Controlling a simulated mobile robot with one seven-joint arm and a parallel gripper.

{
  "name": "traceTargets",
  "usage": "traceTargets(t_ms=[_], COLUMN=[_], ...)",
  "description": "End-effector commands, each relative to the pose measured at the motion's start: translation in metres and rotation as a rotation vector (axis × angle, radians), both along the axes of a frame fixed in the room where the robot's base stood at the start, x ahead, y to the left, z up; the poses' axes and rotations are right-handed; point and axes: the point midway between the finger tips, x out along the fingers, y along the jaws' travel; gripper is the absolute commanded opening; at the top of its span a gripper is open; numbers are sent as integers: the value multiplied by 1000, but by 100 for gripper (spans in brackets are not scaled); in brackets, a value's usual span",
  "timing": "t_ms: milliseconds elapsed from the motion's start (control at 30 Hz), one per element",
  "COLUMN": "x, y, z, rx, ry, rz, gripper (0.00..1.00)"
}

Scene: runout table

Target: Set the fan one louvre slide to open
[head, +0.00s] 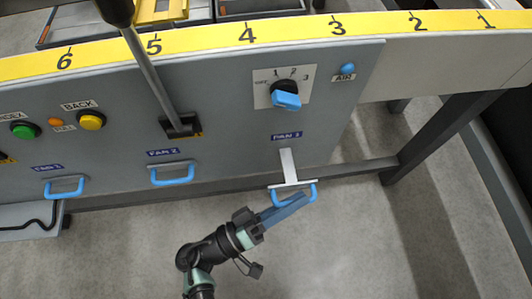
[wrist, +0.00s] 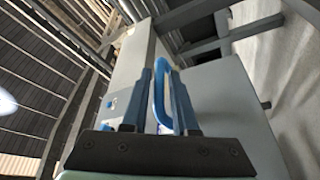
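Three blue louvre handles hang along the lower edge of the grey panel in the head view. The left handle (head: 64,189) sits under a label that seems to read FAN 1, close to the panel. The middle handle (head: 173,175) is under FAN 2. The right handle (head: 293,193) is under a label that seems to read FAN 3, with a pale bar drawn out above it. My gripper (head: 296,203) is at this right handle. In the wrist view, a blue handle loop (wrist: 159,95) stands between my gripper's (wrist: 161,75) two parted fingers, with a gap beside the right finger.
A rotary switch with a blue knob (head: 286,99) and a blue AIR button (head: 348,69) are above the right handle. Green (head: 25,130) and yellow (head: 91,121) buttons are at left. A table leg (head: 440,135) stands at right. The floor below the panel is mostly clear.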

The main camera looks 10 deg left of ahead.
Motion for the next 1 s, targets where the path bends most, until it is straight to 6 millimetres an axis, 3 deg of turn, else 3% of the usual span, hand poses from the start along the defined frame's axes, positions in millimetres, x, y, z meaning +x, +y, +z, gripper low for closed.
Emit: traceTargets(t_ms=[267, 700, 1000], x=[-7, -64, -78], y=[10, 83, 99], z=[-2, -22, -27], rx=[1, -1, 1], ry=[1, -3, 0], rz=[2, 7, 2], gripper=[27, 27, 27])
